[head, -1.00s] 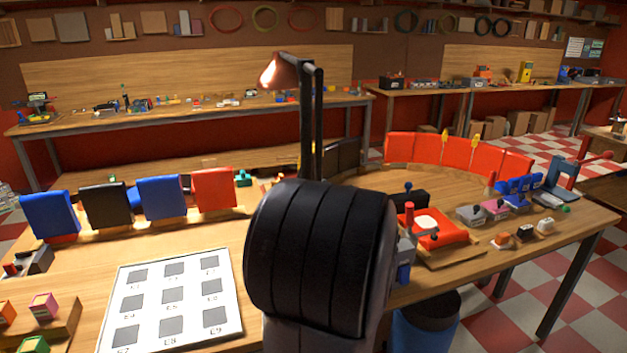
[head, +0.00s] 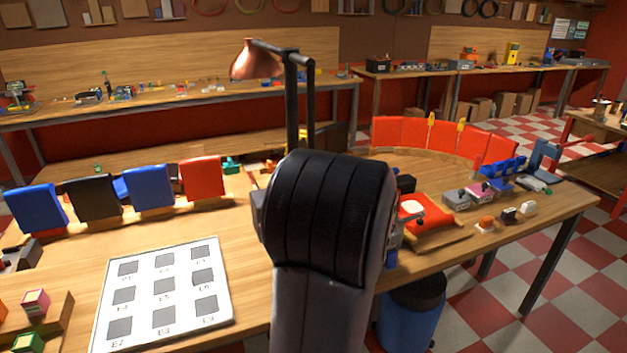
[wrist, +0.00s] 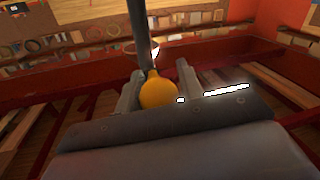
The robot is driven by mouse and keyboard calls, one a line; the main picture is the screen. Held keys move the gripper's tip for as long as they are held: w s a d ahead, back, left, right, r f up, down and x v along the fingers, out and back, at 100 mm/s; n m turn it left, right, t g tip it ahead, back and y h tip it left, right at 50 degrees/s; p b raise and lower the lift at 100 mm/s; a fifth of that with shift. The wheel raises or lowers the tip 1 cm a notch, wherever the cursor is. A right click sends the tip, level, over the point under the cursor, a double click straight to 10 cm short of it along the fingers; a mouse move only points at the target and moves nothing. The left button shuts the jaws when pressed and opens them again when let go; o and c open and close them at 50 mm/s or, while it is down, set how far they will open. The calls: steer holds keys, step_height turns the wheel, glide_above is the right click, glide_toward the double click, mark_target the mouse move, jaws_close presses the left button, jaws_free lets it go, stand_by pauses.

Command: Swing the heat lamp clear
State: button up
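The heat lamp has a copper shade (head: 257,62) on a dark horizontal arm, with dark upright rods (head: 292,105) below it, rising behind my own arm in the head view. In the wrist view a round yellow knob (wrist: 158,93) sits at the end of a dark rod (wrist: 139,35). My gripper (wrist: 160,80) has one finger on each side of the knob, which fills the gap between them. A pale-rimmed, bright shape beyond the knob may be the lamp shade. My forearm hides the gripper and the lamp's lower part in the head view.
Blue, black and red upright panels (head: 202,178) stand left of the lamp. A curved row of red panels (head: 450,139) stands right. A white marked board (head: 163,293) lies front left. A red pad (head: 425,218) and small devices sit on the right.

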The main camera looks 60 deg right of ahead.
steer(key=o, duration=0.3)
steer(key=shift+o, duration=0.2)
steer(key=shift+s+a, duration=0.2)
steer(key=shift+s, duration=0.3)
steer(key=b+v, duration=0.2)
steer(key=v, duration=0.7)
steer(key=shift+s+a, duration=0.3)
steer(key=shift+w, duration=0.1)
steer(key=p+x, duration=0.2)
steer(key=x, duration=0.9)
steer(key=shift+s, duration=0.25)
